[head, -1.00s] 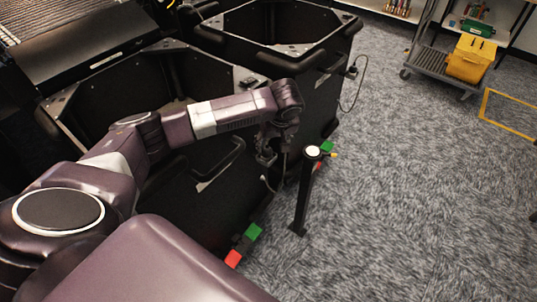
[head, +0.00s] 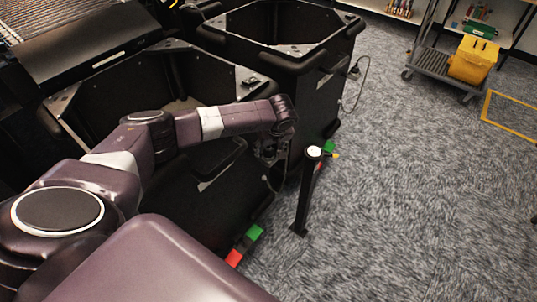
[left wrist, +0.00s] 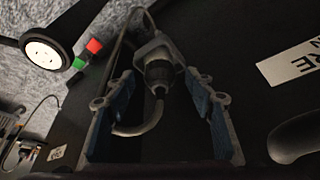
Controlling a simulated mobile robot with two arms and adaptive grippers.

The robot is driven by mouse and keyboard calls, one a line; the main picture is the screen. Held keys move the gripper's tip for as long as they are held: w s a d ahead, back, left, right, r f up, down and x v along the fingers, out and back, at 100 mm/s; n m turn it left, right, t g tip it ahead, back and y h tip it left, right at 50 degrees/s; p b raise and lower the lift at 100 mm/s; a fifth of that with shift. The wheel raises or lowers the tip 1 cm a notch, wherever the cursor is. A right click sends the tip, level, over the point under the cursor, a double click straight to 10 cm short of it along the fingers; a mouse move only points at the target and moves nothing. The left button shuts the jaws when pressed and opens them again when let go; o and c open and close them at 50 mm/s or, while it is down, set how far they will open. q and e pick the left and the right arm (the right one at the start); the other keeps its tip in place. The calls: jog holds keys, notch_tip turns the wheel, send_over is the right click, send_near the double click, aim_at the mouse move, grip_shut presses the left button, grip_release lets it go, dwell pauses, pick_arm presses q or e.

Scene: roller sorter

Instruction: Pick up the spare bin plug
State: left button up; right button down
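My left gripper (head: 268,153) hangs from its arm against the outer side of the near black bin (head: 228,190). In the left wrist view the gripper (left wrist: 160,112) is open, with a blue-padded finger on each side. A dark plug (left wrist: 159,70) with a grey collar lies between and just beyond the fingers, with no clear contact seen. Its grey cable (left wrist: 133,130) loops below it and back up at the left. In the head view the gripper hides this plug. Another plug (head: 354,71) with a cable is on the far bin's side. My right gripper is not in view.
A black post with a white top (head: 314,152) stands close right of the gripper. The far black bin (head: 305,95) stands behind. Red (head: 233,258) and green (head: 254,233) blocks sit low by the near bin. Carpet at right is open, with a cart (head: 435,66) beyond.

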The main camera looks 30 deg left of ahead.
aim_at(269, 150)
pick_arm(q)
grip_shut()
notch_tip(269, 150, up, 10)
dwell(0.6)
